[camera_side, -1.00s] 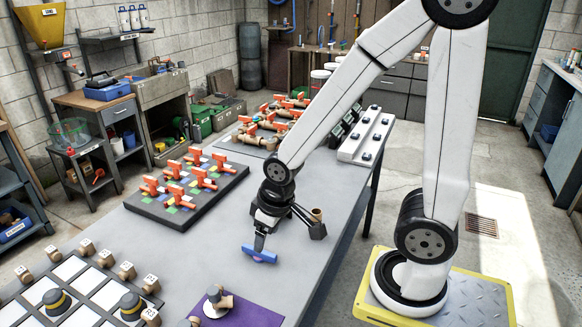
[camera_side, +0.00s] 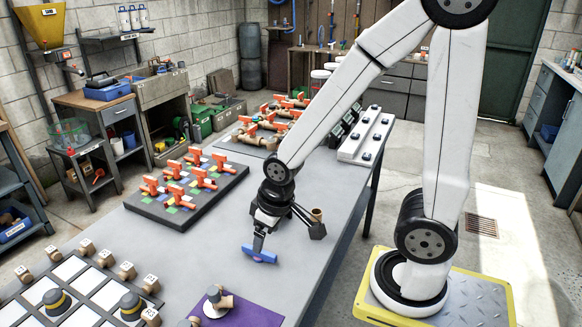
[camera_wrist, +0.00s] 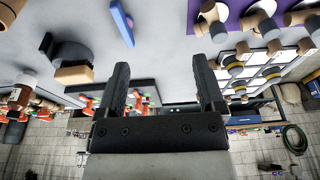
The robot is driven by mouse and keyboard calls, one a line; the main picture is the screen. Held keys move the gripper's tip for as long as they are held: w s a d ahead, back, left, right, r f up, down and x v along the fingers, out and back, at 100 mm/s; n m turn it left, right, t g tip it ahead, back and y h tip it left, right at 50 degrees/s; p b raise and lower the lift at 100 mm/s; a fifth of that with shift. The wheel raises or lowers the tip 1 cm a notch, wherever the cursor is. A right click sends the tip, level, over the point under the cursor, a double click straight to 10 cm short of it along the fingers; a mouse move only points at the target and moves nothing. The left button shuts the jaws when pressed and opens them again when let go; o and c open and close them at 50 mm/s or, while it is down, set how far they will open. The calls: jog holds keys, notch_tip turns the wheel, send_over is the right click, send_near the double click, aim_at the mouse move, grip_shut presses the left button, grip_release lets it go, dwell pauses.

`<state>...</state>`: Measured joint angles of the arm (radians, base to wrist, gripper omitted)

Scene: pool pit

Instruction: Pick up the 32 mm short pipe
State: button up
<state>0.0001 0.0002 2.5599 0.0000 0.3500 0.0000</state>
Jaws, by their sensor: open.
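My gripper (camera_wrist: 160,64) points down over the grey table, its two black fingers apart with nothing between them. It also shows in the side view (camera_side: 276,224). No size label is readable on any pipe, so I cannot tell for sure which is the 32 mm short pipe. A tan pipe-like piece (camera_side: 317,214) with a dark part stands right of my gripper in the side view. In the wrist view a tan piece with a dark grey body (camera_wrist: 74,72) lies left of the fingers. A small blue piece (camera_side: 262,256) is below the gripper in the side view, at top centre in the wrist view (camera_wrist: 122,22).
A purple mat (camera_side: 252,312) with tan and white fittings lies at the front. A white-panelled board (camera_side: 72,268) with fittings is front left. A dark board (camera_side: 152,215) of orange-handled valves lies behind left. A white rack (camera_side: 350,152) stands behind. Bare grey table (camera_side: 200,250) separates them.

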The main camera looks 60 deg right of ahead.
jog(key=n+g+h, duration=0.5)
jog(key=n+h, duration=0.7)
jog(key=n, duration=0.3)
send_near(313, 218)
jog(key=s+d+f, duration=0.1)
jog(key=d, duration=0.1)
jog(key=s+d+f, duration=0.1)
jog(key=d, duration=0.1)
jog(key=shift+s+f, duration=0.2)
jog(key=shift+f, duration=0.15)
jog(key=shift+w+d+f+n+t+h, duration=0.2)
jog(key=shift+w+d+n+t+h, duration=0.15)
jog(key=shift+w+n+t+h, duration=0.4)
jog(key=shift+s+n, duration=0.15)
jog(key=shift+n, duration=0.1)
jog(key=shift+x, duration=1.3)
jog(key=shift+s+d, duration=0.1)
